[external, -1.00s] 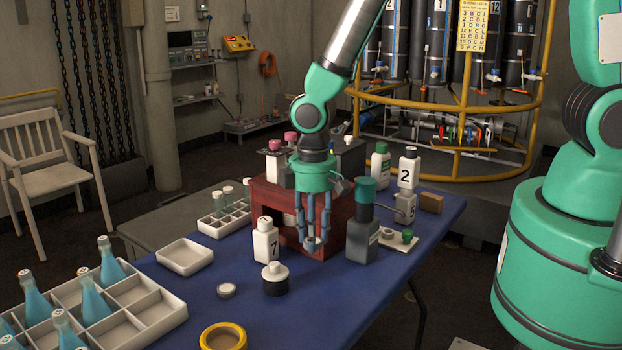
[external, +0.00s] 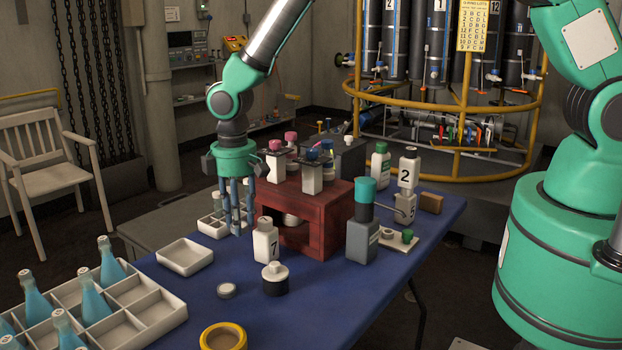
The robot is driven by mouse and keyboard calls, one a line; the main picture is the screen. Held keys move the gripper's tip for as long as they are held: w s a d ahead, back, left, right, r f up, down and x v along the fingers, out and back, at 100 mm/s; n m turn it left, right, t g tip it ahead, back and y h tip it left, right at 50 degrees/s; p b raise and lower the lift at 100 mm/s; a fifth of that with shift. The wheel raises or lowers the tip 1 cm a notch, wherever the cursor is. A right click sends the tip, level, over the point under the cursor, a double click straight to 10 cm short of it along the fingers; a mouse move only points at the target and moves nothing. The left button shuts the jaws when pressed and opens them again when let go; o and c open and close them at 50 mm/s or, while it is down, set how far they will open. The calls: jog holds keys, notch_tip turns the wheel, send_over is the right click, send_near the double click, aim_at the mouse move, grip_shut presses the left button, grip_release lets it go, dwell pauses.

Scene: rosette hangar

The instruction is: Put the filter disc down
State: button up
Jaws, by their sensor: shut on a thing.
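My gripper (external: 238,230) points straight down at the left of the red box, in front of the small white vial rack (external: 208,228). Its blue fingers are closed together low over the blue table. They are shut on the filter disc, which is small and mostly hidden between the fingertips. I cannot tell whether the disc touches anything below it. A separate small pale disc (external: 227,290) lies flat on the table nearer the camera.
The red box (external: 335,200) stands right of my gripper, with bottles on top. A white bottle marked 7 (external: 265,242), a black-and-white jar (external: 275,280), an empty white tray (external: 185,257) and a yellow ring (external: 223,337) stand nearby.

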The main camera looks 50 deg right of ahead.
jog(key=n+p, duration=0.2)
send_over(186, 260)
jog(key=shift+a+f, duration=0.1)
jog(key=shift+f, duration=0.15)
dwell(0.4)
jog(key=shift+f, duration=0.1)
jog(key=shift+f+b, duration=0.5)
jog(key=shift+f, duration=2.55)
jog(key=shift+f, duration=1.85)
jog(key=shift+f+b, duration=0.2)
jog(key=shift+b, duration=0.15)
jog(key=o, duration=0.6)
